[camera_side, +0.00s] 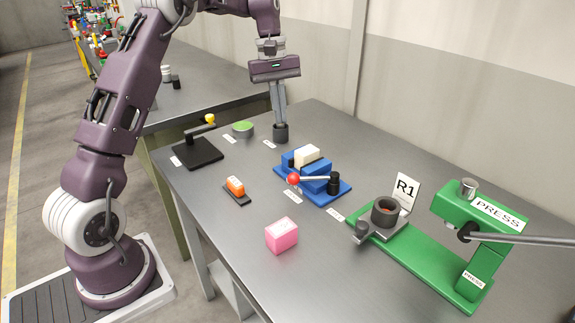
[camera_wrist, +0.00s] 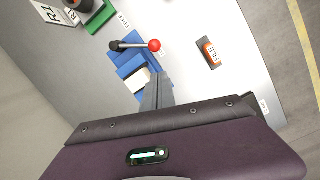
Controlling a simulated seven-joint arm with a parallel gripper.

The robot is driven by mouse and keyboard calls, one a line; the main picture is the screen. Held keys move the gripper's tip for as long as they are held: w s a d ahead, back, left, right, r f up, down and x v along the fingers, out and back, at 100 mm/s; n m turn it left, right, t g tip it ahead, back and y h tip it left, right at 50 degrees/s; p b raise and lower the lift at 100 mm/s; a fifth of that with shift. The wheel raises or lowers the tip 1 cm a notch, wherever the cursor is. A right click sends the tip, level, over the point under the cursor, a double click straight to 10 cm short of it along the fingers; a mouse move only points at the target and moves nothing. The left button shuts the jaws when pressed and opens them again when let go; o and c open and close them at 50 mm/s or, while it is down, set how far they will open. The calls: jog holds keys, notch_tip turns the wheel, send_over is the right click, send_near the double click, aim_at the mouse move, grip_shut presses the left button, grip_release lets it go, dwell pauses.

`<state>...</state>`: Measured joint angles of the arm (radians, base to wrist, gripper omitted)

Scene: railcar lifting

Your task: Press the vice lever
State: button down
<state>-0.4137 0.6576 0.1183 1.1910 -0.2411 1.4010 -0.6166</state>
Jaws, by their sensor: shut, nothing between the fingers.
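The blue vice (camera_side: 325,191) sits on the grey table with a cream block (camera_side: 306,155) in its jaws. Its lever (camera_side: 316,179) runs from a black pivot (camera_side: 334,183) to a red ball knob (camera_side: 293,179) on the left. The wrist view also shows the vice (camera_wrist: 126,62), the lever and its red knob (camera_wrist: 155,45). My gripper (camera_side: 280,122) points down behind and left of the vice, apart from the lever. It is shut and empty. Its tips overlap a dark round cup (camera_side: 281,135); I cannot tell whether they touch. In the wrist view the fingers (camera_wrist: 158,84) partly cover the vice's near end.
A green press (camera_side: 470,215) with a long grey handle stands at the right, with a dark cup on its base. A pink block (camera_side: 281,235), an orange file (camera_side: 236,187), a black stand with a yellow knob (camera_side: 198,152) and a green disc (camera_side: 243,127) surround the vice.

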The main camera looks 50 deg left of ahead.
aim_at(312, 179)
jog(key=w+a+f+n, duration=0.1)
jog(key=a+f, duration=0.2)
jog(key=f, duration=0.2)
jog(key=shift+w+a+f+n+g+h, duration=0.2)
jog(key=shift+w+a+n+g+h, duration=0.15)
jog(key=shift+n+g+h, duration=0.05)
jog(key=x, duration=0.9)
jog(key=shift+f, duration=0.25)
jog(key=shift+s+d, duration=0.25)
jog(key=shift+d, duration=1)
jog(key=shift+s+d+r, duration=0.15)
jog(key=shift+s+d, duration=0.05)
jog(key=shift+d, duration=0.55)
